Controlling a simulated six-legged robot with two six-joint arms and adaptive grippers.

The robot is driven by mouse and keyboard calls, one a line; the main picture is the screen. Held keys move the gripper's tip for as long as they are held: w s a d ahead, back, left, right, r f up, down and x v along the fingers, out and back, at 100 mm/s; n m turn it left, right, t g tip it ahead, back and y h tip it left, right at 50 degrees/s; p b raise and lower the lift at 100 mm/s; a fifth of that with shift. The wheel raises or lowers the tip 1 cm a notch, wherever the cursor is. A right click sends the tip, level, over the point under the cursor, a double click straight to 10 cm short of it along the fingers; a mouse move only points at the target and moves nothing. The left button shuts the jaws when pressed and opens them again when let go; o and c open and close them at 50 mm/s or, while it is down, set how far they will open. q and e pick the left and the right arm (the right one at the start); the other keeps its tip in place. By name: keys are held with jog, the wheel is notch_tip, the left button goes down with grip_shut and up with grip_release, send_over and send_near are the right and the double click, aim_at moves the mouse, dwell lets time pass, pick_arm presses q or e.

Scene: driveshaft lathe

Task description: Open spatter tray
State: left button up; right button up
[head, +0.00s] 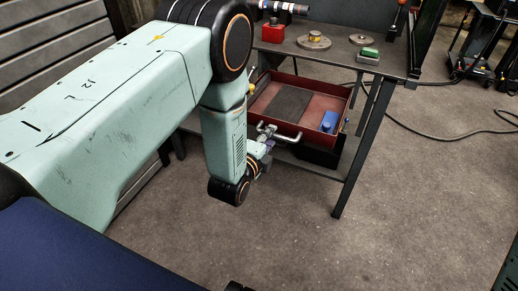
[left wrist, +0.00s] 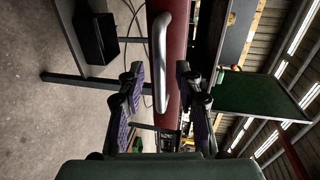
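The spatter tray is a red, shallow, open drawer (head: 300,88) under the workbench top, and it sticks out from below the bench. A dark flat sheet and a blue object (head: 329,121) lie in it. Its silver bar handle (head: 290,137) is on the front wall; in the left wrist view the handle (left wrist: 161,60) stands upright in the picture before the red front (left wrist: 178,50). My left gripper (head: 266,132) is at the handle. In the left wrist view its fingers (left wrist: 158,80) are spread, with the handle between them and gaps visible on both sides. My right gripper is not in view.
The workbench (head: 340,52) carries a red block (head: 272,32), a round metal part (head: 314,41) and a green-topped piece (head: 369,53). Its leg (head: 362,150) stands right of the tray. A cable (head: 440,128) crosses the floor. The floor in front is clear.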

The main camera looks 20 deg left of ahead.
pick_arm(q)
jog(key=v, duration=0.9)
jog(key=s+a+f+n+g, duration=0.1)
jog(key=s+f+n+g, duration=0.8)
jog(key=s+f+n, duration=0.35)
jog(key=s+f+n+g, duration=0.2)
jog(key=s+n+g, duration=0.4)
jog(key=s, duration=1.3)
jog(key=shift+a+g+y, duration=0.3)
jog(key=shift+a, duration=0.15)
jog(key=shift+f, duration=0.15)
jog(key=shift+c, duration=0.4)
